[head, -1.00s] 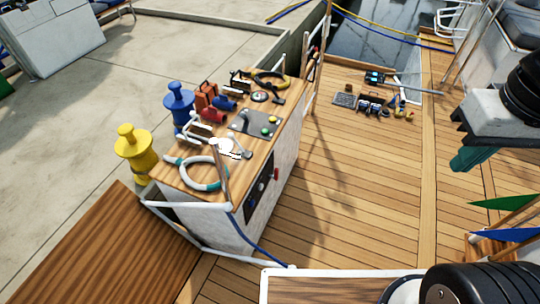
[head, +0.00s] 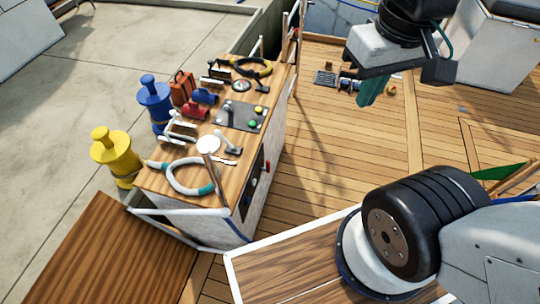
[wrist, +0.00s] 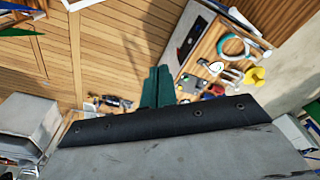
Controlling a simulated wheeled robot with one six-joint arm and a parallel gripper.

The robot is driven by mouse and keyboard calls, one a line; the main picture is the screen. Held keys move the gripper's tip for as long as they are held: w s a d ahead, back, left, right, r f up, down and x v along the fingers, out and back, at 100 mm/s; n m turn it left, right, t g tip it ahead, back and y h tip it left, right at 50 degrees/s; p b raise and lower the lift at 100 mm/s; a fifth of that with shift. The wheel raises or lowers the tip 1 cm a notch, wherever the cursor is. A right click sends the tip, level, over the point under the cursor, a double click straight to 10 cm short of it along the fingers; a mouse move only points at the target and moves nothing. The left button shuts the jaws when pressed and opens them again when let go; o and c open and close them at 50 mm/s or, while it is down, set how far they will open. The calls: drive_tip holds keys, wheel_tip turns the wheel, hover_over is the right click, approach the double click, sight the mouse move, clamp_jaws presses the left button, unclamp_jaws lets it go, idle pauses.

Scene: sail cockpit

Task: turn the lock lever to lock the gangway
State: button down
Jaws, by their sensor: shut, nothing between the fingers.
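My gripper (head: 368,94) has teal fingers, shut and empty, hanging over the deck to the right of the wooden-topped console (head: 262,150). In the wrist view the shut fingers (wrist: 158,84) point toward the deck and the console's edge. A grey panel (head: 238,117) on the console carries a small lever and green and yellow buttons. A small light-handled lever (head: 231,146) stands nearer the front. I cannot tell which is the lock lever. A brown plank (head: 100,255), perhaps the gangway, lies at the lower left. My gripper touches none of these.
A white and teal hose loop (head: 190,178), a white disc on a post (head: 208,145) and red and blue items crowd the console top. Yellow (head: 115,155) and blue (head: 154,100) bollards stand to its left. A white rail (head: 175,212) fronts it. Deck to the right is mostly clear.

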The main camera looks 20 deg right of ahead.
drive_tip(key=w+f+n+g+y, duration=0.15)
drive_tip(key=w+f+n, duration=0.35)
drive_tip(key=w, duration=0.8)
drive_tip(key=w+f+n+g+y, duration=0.1)
drive_tip(key=w+f+n+y, duration=0.15)
drive_tip(key=w+f, duration=0.75)
drive_tip(key=w+d+f+n+y, duration=0.2)
drive_tip(key=w+f, duration=1)
drive_tip(key=f, duration=0.1)
wheel_tip(320, 180, down, 21)
drive_tip(key=d+n+y, duration=0.1)
drive_tip(key=d+n, duration=0.1)
drive_tip(key=shift+w+d+g, duration=0.2)
drive_tip(key=shift+w+g, duration=0.15)
drive_tip(key=shift+w, duration=0.1)
drive_tip(key=shift+f+n, duration=0.1)
drive_tip(key=shift+n, duration=0.15)
